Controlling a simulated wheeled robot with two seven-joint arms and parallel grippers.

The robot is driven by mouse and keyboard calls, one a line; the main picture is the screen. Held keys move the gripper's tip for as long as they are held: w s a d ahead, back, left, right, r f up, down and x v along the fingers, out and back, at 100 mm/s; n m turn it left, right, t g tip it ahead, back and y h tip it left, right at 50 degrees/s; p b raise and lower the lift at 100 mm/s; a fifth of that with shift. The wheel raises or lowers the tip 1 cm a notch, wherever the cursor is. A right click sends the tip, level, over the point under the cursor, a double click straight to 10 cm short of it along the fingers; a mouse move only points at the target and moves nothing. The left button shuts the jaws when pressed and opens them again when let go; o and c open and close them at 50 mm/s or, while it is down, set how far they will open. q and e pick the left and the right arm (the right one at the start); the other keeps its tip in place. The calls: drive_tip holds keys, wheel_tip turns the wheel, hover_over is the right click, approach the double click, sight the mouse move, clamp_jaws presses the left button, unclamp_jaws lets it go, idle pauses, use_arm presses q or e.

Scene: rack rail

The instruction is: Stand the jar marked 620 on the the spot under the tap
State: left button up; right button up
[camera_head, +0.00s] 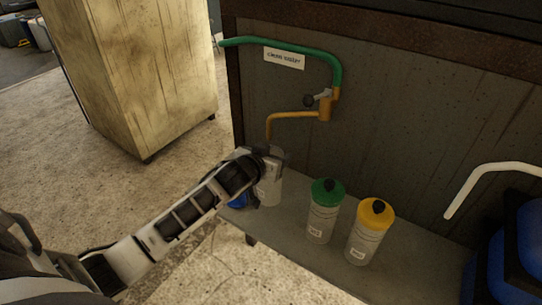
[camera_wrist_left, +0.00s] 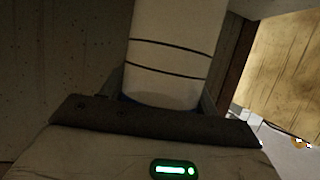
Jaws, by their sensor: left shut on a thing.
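My left gripper (camera_head: 272,158) is shut on a pale jar (camera_head: 269,190) at the left end of the grey shelf. In the left wrist view the jar (camera_wrist_left: 175,45) is a white cylinder with thin dark rings, between the fingers (camera_wrist_left: 160,105). Its number does not show, and the gripper hides its top. The orange tap (camera_head: 292,115) is on the wall just above the gripper. I cannot tell whether the jar touches the shelf, and the spot under the tap is not visible. A green-lidded jar (camera_head: 323,215) and a yellow-lidded jar (camera_head: 368,235) stand to the right; their labels are unreadable.
The grey shelf (camera_head: 310,262) runs along the wall. A green pipe (camera_head: 300,48) with a "clean water" sign (camera_head: 284,58) feeds the tap. A white pipe (camera_head: 480,172) and blue containers (camera_head: 522,240) are at right.

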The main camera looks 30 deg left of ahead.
use_arm(q)
drive_tip(key=shift+f+b, duration=0.3)
drive_tip(key=shift+f, duration=0.25)
drive_tip(key=o, duration=1.4)
drive_tip(key=a+v, duration=0.1)
drive_tip(key=v, duration=1.5)
drive_tip(key=s+d+f+m+g+h, duration=0.1)
drive_tip(key=s+d+f+h, duration=0.1)
drive_tip(key=s+d+f, duration=0.4)
drive_tip(key=s+d+f+m+g+h, duration=0.1)
drive_tip(key=s+d+f+m+g, duration=0.1)
drive_tip(key=s+d+f, duration=0.4)
wheel_tip(320, 180, down, 4)
drive_tip(key=d, duration=0.2)
drive_tip(key=shift+d+f+h+p, duration=0.15)
drive_tip(key=shift+d+h+p, duration=0.15)
drive_tip(key=shift+d+h, duration=0.1)
